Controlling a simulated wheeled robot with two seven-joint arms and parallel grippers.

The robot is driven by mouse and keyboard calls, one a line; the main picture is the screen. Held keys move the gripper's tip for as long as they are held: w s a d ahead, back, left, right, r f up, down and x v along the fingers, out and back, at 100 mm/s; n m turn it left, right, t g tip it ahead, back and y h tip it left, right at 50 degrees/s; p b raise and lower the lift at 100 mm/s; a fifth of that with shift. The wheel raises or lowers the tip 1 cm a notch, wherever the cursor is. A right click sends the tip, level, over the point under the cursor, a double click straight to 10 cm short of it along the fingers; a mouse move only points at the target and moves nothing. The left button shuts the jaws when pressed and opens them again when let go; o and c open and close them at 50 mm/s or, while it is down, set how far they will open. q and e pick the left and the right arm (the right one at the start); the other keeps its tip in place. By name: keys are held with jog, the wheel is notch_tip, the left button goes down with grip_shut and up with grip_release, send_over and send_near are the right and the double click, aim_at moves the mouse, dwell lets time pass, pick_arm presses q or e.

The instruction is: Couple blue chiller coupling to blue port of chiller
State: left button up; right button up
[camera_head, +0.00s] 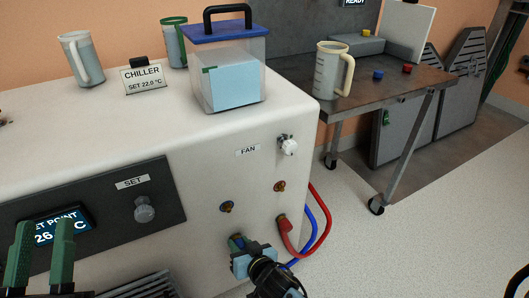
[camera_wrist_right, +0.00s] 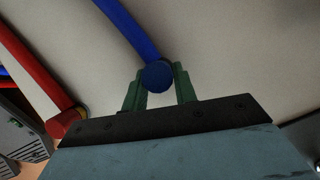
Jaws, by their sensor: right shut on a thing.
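The chiller (camera_head: 170,120) is the large white cabinet with a CHILLER sign on top. My right gripper (camera_head: 238,243) is low at its right front, its green fingers shut on the blue coupling (camera_wrist_right: 158,77). In the right wrist view the coupling's round end sits between the fingertips and a blue hose (camera_wrist_right: 128,28) runs up from it. In the head view the gripper mostly hides the coupling, and I cannot tell whether it touches a port. Two small brass-coloured fittings (camera_head: 227,207) (camera_head: 280,186) show on the cabinet; no blue port is clearly visible. My left gripper (camera_head: 42,250) is open and empty before the SET POINT display.
A red coupling (camera_head: 282,222) with a red hose (camera_head: 326,225) sits at the cabinet beside my right gripper. The blue hose (camera_head: 314,240) loops beside it. A clear blue-lidded container (camera_head: 230,75) stands on top. A wheeled table (camera_head: 365,90) is at the right.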

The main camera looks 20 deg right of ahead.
jog(key=shift+s, duration=0.65)
grip_shut()
jog(key=shift+s+d+p, duration=0.1)
jog(key=shift+s+p, duration=1)
jog(key=shift+s, duration=1.6)
